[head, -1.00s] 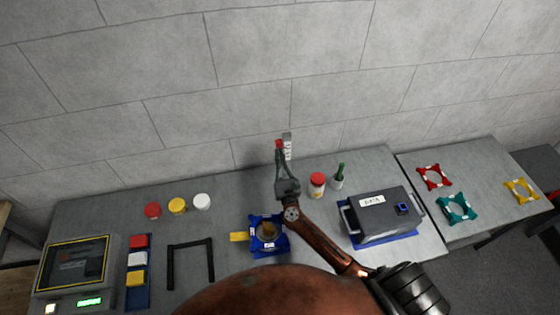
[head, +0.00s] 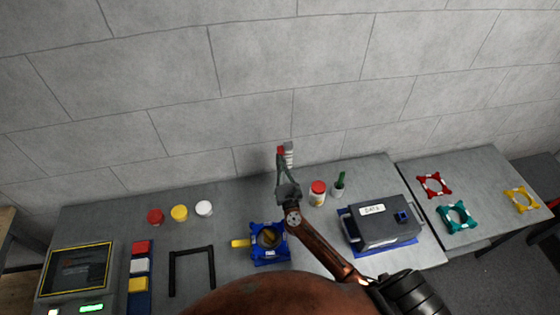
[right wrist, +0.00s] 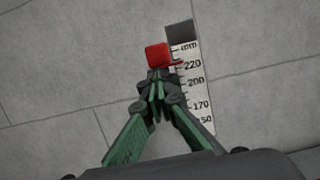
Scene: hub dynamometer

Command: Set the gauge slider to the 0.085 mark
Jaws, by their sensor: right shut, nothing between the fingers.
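The gauge slider is a red block (right wrist: 158,55) at the left edge of a white scale strip (right wrist: 195,85) on the wall. In the right wrist view its small red pointer lies just above the 220 label, near the strip's top; 200, 170 and 150 are lower. The slider (head: 281,151) and strip (head: 289,158) also show in the head view. My right gripper (right wrist: 156,77) is shut and empty. Its fingertips are right below the slider; I cannot tell whether they touch it. It shows in the head view (head: 281,159) too. My left gripper is out of view.
On the table below stand a blue fixture (head: 268,256), a red-capped bottle (head: 318,193), a green-topped bottle (head: 340,184), a grey box (head: 382,224) and a black frame (head: 191,250). Several caps lie left. The wall around the strip is clear.

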